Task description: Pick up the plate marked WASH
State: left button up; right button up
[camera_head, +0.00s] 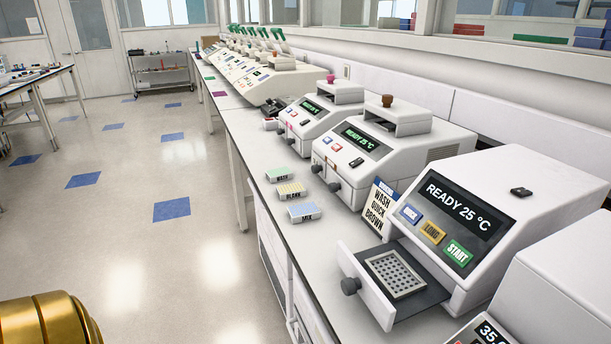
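Three small plates lie in a row on the white bench, near its left edge. The blue plate's label seems to read MIX; the green and yellow labels are too small to read surely. A card (379,207) beside the nearest cycler reads WASH QUICK BROWN. Neither of my grippers is in view. A gold rounded part of mine shows at the lower left.
More cyclers line the bench (262,150) behind. A darker-screened device stands at the lower right. The floor left of the bench is clear.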

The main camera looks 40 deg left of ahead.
aim_at(274, 174)
jog(key=i+j+z, duration=0.1)
jog(key=j+z, duration=0.95)
jog(key=j, duration=0.35)
jog(key=k+j+z, duration=0.1)
jog(key=j, duration=0.35)
jog(key=j+z, duration=0.1)
jog(key=j, duration=0.35)
jog(key=k+j+z, duration=0.1)
jog(key=j, duration=0.35)
jog(key=k+j+z, duration=0.1)
jog(key=j, duration=0.35)
jog(key=k+j+z, duration=0.1)
jog(key=j, duration=0.3)
